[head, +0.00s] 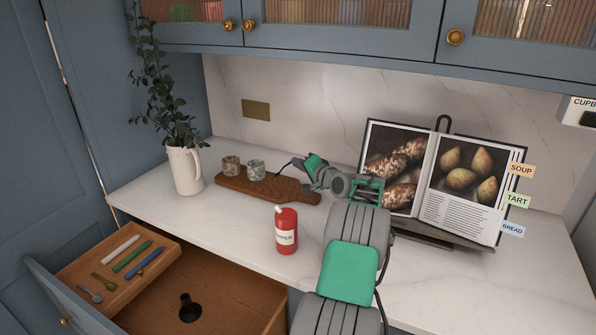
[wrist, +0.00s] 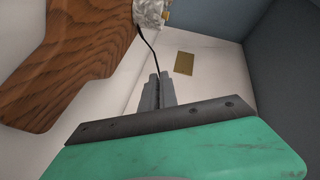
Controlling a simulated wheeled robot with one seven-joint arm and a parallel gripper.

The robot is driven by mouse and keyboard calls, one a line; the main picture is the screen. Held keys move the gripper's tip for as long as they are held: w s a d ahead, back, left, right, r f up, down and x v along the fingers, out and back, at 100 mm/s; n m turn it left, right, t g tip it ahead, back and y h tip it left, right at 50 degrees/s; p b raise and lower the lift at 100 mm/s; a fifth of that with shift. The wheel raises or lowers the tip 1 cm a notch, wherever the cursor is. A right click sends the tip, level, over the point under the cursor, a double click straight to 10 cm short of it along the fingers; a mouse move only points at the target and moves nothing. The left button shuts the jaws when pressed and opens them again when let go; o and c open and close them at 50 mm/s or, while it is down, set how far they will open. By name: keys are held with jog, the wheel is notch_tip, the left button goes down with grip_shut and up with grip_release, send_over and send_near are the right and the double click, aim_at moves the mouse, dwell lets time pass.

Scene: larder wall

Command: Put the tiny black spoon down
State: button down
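My gripper (head: 300,163) reaches left over the back of the worktop, above the wooden board (head: 231,184). In the wrist view its fingers (wrist: 158,90) are closed together. A thin, dark, curved spoon (wrist: 149,46) runs out from between the fingertips towards the marbled pot (wrist: 150,10). In the head view the spoon (head: 283,167) is a small dark line just right of the grey stone pot (head: 256,170). I cannot tell whether it touches the pot or the board. Its far end is too small to make out.
A brown stone pot (head: 231,166) stands beside the grey one. A red pepper bottle (head: 286,236) stands in front, a white jug (head: 185,171) at left, an open cookbook (head: 470,184) at right. Below, an open drawer holds a tray (head: 75,265) with small spoons and coloured sticks.

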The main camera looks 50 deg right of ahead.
jog(key=shift+f, duration=1.85)
jog(key=c, duration=1.6)
grip_release()
jog(key=shift+r, duration=0.1)
jog(key=shift+c, duration=0.2)
jog(key=shift+r, duration=0.3)
jog(key=b+v, duration=0.1)
jog(key=v, duration=0.6)
jog(key=shift+s+f, duration=0.15)
jog(key=shift+s, duration=0.1)
